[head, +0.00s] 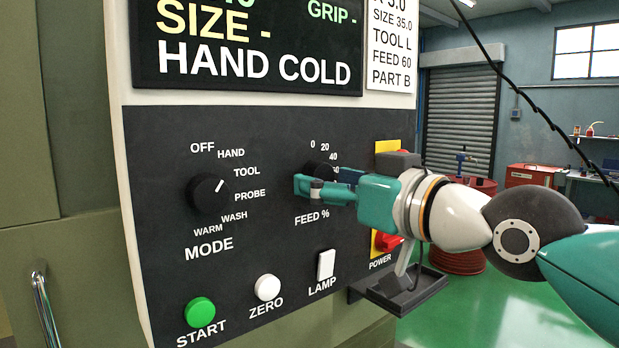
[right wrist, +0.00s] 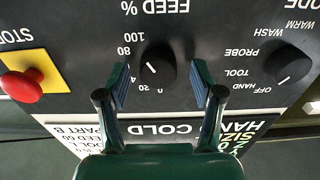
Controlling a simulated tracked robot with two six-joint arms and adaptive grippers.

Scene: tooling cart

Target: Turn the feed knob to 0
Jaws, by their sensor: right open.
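The feed knob (right wrist: 157,66) is a round black knob with a short white mark on its left part, slanted. I cannot tell exactly which number the mark points to. In the head view only the knob's top (head: 319,168) shows, as my gripper covers the rest. My right gripper (head: 322,186) is at the knob, in front of the panel. In the right wrist view its open fingers (right wrist: 160,86) stand one on each side of the knob, with gaps to it. The 0 label (head: 313,144) is above the knob. My left gripper is not in view.
The mode knob (head: 209,194) is left of the feed knob, its mark pointing up and right. A red stop button (right wrist: 22,86) on yellow lies close on the other side. Below are a green start button (head: 200,312), white zero button (head: 268,287) and lamp switch (head: 326,264).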

